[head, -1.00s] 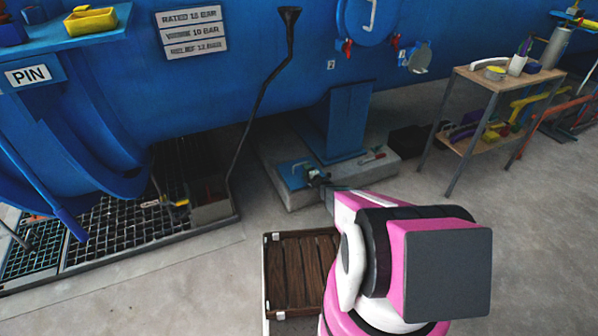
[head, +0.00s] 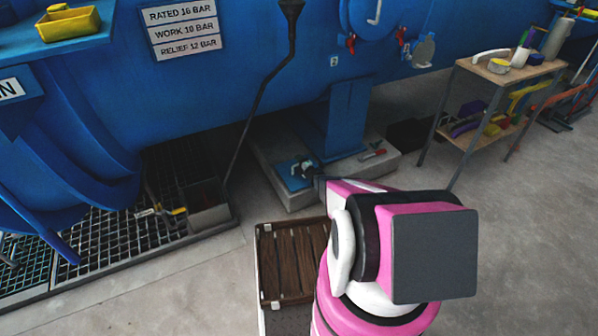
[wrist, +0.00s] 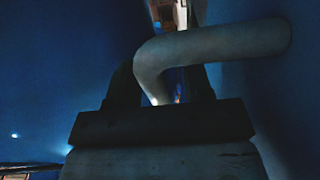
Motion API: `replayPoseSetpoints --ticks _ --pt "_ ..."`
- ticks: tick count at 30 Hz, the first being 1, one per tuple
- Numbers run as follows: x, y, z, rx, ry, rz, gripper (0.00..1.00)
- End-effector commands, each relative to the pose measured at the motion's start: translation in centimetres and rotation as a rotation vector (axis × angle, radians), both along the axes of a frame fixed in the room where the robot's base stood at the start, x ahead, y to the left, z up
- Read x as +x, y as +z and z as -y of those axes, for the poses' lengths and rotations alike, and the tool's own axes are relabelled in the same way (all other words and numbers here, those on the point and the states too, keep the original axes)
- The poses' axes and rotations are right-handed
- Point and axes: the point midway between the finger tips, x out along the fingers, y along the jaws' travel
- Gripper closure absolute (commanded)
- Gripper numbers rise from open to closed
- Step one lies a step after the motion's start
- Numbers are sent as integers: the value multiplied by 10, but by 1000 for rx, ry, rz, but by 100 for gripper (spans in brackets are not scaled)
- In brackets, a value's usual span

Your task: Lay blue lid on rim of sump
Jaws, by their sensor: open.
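The blue lid (head: 290,178) lies flat on the concrete plinth beside the blue support leg. My gripper (head: 307,170) is low over its right part and hides some of it, including most of its handle. In the wrist view a pale bent handle (wrist: 215,45) crosses in front of my gripper (wrist: 160,85), whose dark fingers are apart. Blue surface fills both sides there. The handle appears to lie at or between the fingers; contact cannot be told. The sump (head: 208,212) is a grey box at the right end of the floor grating, open at the top.
A slatted wooden crate top (head: 290,262) stands on the floor in front of the plinth. A dark rod (head: 262,95) leans up from the sump. A red-handled tool (head: 373,154) lies on the plinth. A wooden cart (head: 510,75) is at right. Floor between sump and plinth is clear.

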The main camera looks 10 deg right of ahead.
Motion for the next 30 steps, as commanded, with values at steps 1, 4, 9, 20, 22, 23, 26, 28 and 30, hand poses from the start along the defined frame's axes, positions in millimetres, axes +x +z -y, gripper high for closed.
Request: replayPoseSetpoints --ticks 1,4,9,20,22,23,26,28,30 --pt "0 0 0 0 0 0 54" --pt "0 0 0 0 0 0 83" --pt "0 0 0 0 0 0 100" --pt "0 0 0 0 0 0 100" --pt "0 0 0 0 0 0 100" --pt "0 0 0 0 0 0 100" --pt "0 0 0 0 0 0 100" --pt "1 0 0 0 0 0 100" --pt "1 0 0 0 0 0 100"
